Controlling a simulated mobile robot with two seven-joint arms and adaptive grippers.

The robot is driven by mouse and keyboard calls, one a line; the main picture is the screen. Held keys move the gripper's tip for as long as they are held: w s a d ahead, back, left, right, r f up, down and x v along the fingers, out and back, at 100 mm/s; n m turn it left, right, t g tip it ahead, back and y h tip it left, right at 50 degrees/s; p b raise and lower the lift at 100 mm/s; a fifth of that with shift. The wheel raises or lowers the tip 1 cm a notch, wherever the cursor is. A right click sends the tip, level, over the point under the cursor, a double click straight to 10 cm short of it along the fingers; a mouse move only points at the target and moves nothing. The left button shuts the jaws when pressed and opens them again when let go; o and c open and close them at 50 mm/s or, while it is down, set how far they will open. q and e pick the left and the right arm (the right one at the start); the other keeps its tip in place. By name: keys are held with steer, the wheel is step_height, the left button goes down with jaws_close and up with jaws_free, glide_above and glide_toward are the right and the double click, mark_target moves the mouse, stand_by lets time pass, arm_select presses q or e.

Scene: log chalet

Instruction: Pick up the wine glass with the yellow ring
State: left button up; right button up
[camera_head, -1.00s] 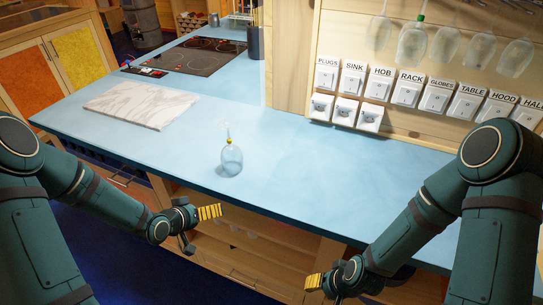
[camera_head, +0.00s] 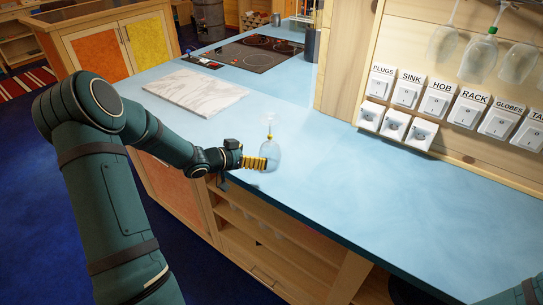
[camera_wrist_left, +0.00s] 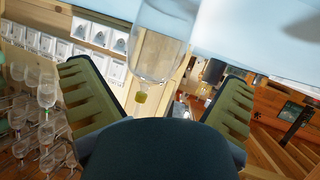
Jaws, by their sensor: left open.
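The wine glass (camera_head: 273,154) stands upside down on the blue counter near its front edge, bowl down and stem up. Its small yellow ring (camera_head: 269,137) sits on the stem just above the bowl. My left gripper (camera_head: 263,163) is at the glass's left side, its yellow fingers level with the bowl. In the left wrist view, whose picture is turned over, the glass (camera_wrist_left: 165,38) lies between the two spread fingers of the left gripper (camera_wrist_left: 158,76), with the yellow ring (camera_wrist_left: 141,97) below the bowl. Contact cannot be told. My right gripper is out of view.
A marble board (camera_head: 196,91) and a dark hob (camera_head: 254,53) lie farther back on the counter (camera_head: 345,185). Labelled switches and sockets (camera_head: 437,100) line the wall at right. Several glasses (camera_head: 480,58) hang above them. The counter right of the glass is clear.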

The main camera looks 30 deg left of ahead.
mark_target(270, 153)
arm_select(q)
steer(key=shift+b+x, duration=0.7)
steer(key=shift+x, duration=2.8)
steer(key=shift+d+r, duration=0.1)
steer(key=shift+r, duration=0.1)
steer(key=c, duration=0.8)
